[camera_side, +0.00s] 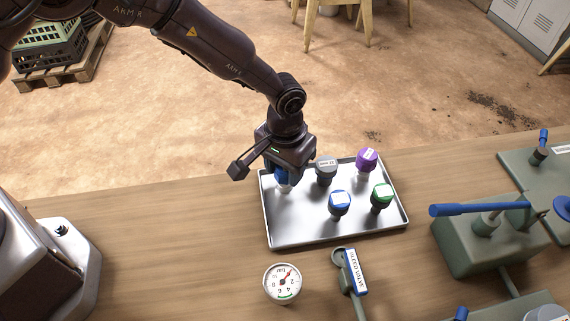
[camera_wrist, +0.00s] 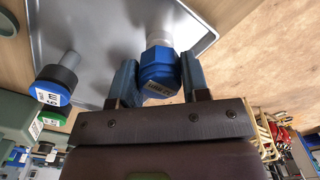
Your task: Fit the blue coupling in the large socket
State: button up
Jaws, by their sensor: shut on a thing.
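My gripper (camera_side: 282,172) is at the left end of the metal tray (camera_side: 290,236), pointing down. It is shut on a blue coupling (camera_side: 282,178), which has a white lower end. In the wrist view the blue coupling (camera_wrist: 160,72) is a hexagonal body with a small printed label, between the two fingers of my gripper (camera_wrist: 158,64). I cannot tell whether its white end touches the tray. A second blue-topped fitting (camera_side: 339,202) with a dark collar stands in the tray. I cannot make out the large socket in either view.
Grey-topped (camera_side: 326,170), purple-topped (camera_side: 367,160) and green-topped (camera_side: 381,197) fittings stand in the tray. A pressure gauge (camera_side: 283,283) and a labelled valve (camera_side: 351,270) are in front. A green manifold block (camera_side: 470,250) with a blue lever (camera_side: 470,209) stands at right.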

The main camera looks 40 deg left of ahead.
jog(key=o, duration=0.9)
jog(key=s+a+r+t, duration=0.1)
jog(key=a+r, duration=0.2)
jog(key=r, duration=0.7)
jog(key=a+r, duration=0.3)
jog(key=r, duration=0.8)
jog(key=s+a+r+t, duration=0.2)
jog(key=s+a+r, duration=0.5)
jog(key=a+r, duration=0.1)
jog(key=shift+s+a+r+t, duration=0.4)
jog(key=shift+s+a, duration=1.1)
jog(key=shift+s, duration=1.05)
jog(key=shift+s+a+r+t, duration=0.4)
jog(key=shift+s+a, duration=1.1)
jog(key=shift+s, duration=1)
jog(key=shift+s+a+r+t, duration=0.25)
jog(key=shift+s+a+t, duration=0.25)
jog(key=shift+s+a, duration=1.55)
